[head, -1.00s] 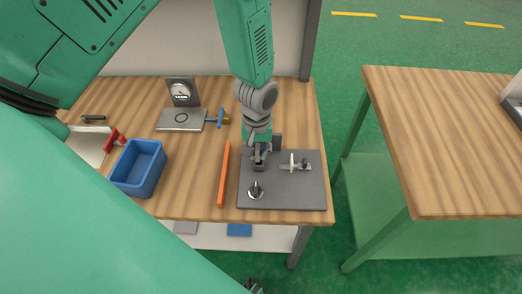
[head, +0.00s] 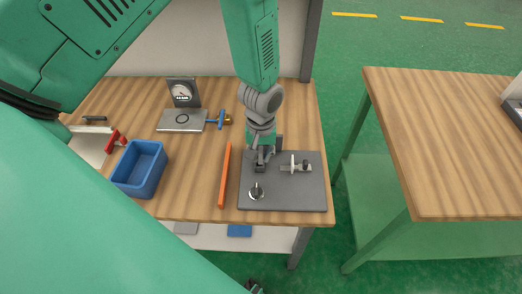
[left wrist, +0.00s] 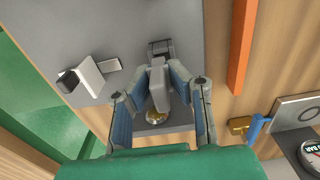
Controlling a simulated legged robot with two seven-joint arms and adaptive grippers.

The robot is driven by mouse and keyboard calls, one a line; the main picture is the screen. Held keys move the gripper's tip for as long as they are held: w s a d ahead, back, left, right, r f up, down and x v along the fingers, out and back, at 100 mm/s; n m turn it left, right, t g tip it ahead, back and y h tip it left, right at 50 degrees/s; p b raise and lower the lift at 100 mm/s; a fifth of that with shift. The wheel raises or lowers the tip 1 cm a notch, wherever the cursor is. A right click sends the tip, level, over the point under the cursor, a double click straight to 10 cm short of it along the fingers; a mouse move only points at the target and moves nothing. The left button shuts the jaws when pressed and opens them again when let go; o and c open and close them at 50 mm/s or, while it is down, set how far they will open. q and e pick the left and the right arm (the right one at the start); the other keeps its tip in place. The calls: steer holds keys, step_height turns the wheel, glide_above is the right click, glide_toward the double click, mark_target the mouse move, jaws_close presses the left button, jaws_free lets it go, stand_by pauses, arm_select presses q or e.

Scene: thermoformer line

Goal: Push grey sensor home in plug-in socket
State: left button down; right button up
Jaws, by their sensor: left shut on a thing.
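My left gripper (head: 261,154) points down over the dark grey plate (head: 305,196) on the wooden bench. In the left wrist view the left gripper (left wrist: 160,76) has its fingers closed around the grey sensor (left wrist: 158,88), a narrow light-grey block. A dark bracket-like socket (left wrist: 161,47) is at the sensor's far end. I cannot tell how far the sensor sits in it. In the head view the fingers hide most of the sensor. A small dark part (head: 254,287) at the bottom edge may be my right gripper; its jaws cannot be made out.
The plate also holds a white-levered clamp (head: 295,166) and a round knob (head: 256,192). A gold disc (left wrist: 157,117) lies under the fingers. An orange bar (head: 225,176), a blue bin (head: 140,168) and a gauge stand (head: 182,94) are left. The right table (head: 450,150) is largely bare.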

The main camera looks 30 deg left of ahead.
mark_target(260, 149)
arm_select(q)
steer(key=shift+a, duration=0.15)
stand_by(0.3)
steer(key=shift+f+b, duration=0.4)
steer(key=shift+f, duration=0.55)
steer(key=c, duration=1.5)
jaws_free()
steer(key=shift+o, duration=0.2)
steer(key=shift+r, duration=0.25)
step_height(260, 149, up, 11)
steer(key=shift+r, duration=0.2)
